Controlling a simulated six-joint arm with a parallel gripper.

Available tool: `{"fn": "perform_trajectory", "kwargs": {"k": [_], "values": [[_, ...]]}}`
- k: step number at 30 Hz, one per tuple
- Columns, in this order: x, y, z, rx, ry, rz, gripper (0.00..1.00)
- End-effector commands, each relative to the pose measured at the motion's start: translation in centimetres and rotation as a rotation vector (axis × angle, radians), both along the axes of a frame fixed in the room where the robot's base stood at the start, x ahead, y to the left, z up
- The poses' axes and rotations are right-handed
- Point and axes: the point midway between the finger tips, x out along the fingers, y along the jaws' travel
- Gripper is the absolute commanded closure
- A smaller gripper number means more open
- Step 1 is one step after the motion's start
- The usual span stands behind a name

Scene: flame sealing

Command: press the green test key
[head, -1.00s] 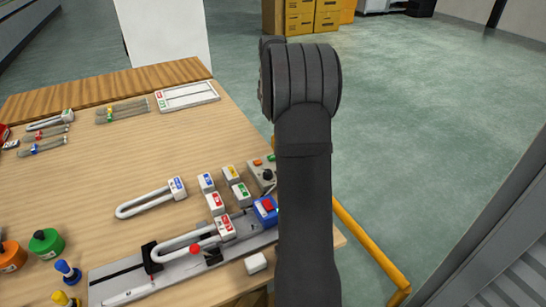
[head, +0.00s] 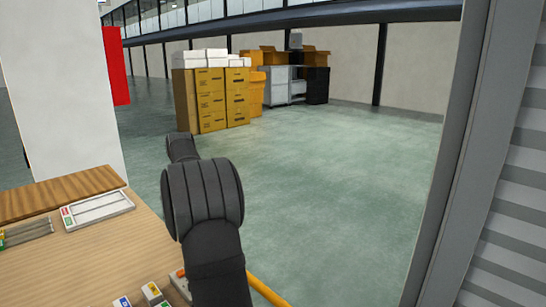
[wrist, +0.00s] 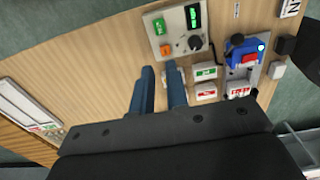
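The green test key (wrist: 160,26) sits on a grey control box (wrist: 180,32), above an orange key and beside a black knob and a green-lit display. In the wrist view my gripper (wrist: 159,70) has two blue fingers with a clear gap between them, and wood shows through the gap. It is open and empty. Its fingertips show below the control box, apart from the key in the picture; their height over the table is hard to judge. In the head view my arm hides most of the box, and the green key is not visible there.
Blocks with green (wrist: 205,71) and red (wrist: 205,92) labels lie right of the fingers. A blue device with a red top (wrist: 247,55) stands further right. A white tray (head: 98,211) lies at the table's far end. Cartons (head: 211,98) stand on the floor beyond.

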Motion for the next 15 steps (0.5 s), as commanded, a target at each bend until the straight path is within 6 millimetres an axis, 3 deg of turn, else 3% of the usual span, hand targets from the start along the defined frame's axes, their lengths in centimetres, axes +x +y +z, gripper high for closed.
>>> {"fn": "perform_trajectory", "kwargs": {"k": [2, 15], "values": [[0.0, 0.0, -0.01, 0.0, 0.0, 0.0, 1.0], [0.0, 0.0, -0.01, 0.0, 0.0, 0.0, 1.0]]}}
